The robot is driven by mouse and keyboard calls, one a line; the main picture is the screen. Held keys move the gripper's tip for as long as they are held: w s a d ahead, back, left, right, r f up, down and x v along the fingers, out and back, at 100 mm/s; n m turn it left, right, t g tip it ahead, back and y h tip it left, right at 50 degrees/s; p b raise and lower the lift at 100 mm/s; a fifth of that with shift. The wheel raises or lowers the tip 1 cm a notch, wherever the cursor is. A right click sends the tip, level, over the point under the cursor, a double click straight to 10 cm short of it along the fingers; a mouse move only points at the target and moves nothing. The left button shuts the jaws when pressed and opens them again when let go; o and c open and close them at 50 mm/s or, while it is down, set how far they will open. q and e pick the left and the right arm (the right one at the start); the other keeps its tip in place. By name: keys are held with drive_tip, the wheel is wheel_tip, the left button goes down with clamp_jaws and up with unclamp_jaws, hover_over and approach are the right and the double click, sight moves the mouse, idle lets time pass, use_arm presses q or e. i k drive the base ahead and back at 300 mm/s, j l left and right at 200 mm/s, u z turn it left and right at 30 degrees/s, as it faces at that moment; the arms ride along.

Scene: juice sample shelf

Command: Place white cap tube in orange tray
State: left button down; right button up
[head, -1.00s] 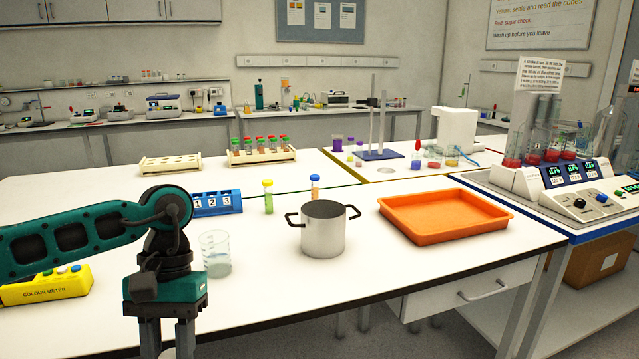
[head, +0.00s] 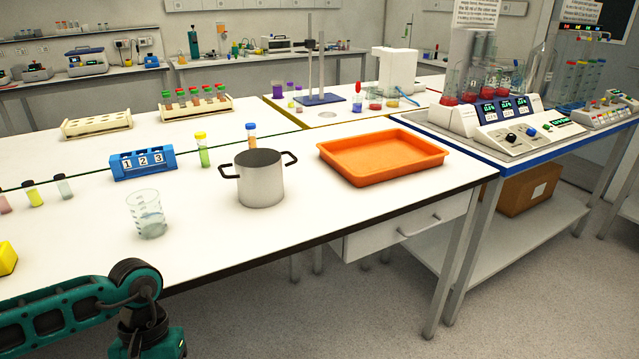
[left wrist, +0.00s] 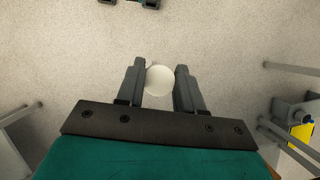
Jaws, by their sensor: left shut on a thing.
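The white cap (left wrist: 159,81) of a tube shows end-on between the two fingers of my left gripper (left wrist: 160,74) in the left wrist view. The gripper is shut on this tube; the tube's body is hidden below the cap. The floor shows beneath it. In the head view my left arm is at the bottom left, in front of the bench, and its fingers are out of frame. The orange tray (head: 382,160) lies empty on the bench, right of the pot. My right gripper is not in view.
A steel pot (head: 260,180) stands left of the tray, and a glass beaker (head: 147,215) stands further left. A blue numbered rack (head: 143,163) is at left. The bench front right of the beaker is clear.

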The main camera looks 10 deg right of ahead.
sight(389, 158)
drive_tip(key=i+l+z, duration=0.1)
drive_tip(key=l, duration=0.3)
drive_tip(key=i+l+z, duration=0.1)
drive_tip(key=i+l, duration=0.15)
drive_tip(key=i+l+z, duration=0.15)
drive_tip(key=l, duration=0.3)
drive_tip(key=i+l+z, duration=0.1)
drive_tip(key=i+l, duration=0.15)
drive_tip(key=l, duration=0.1)
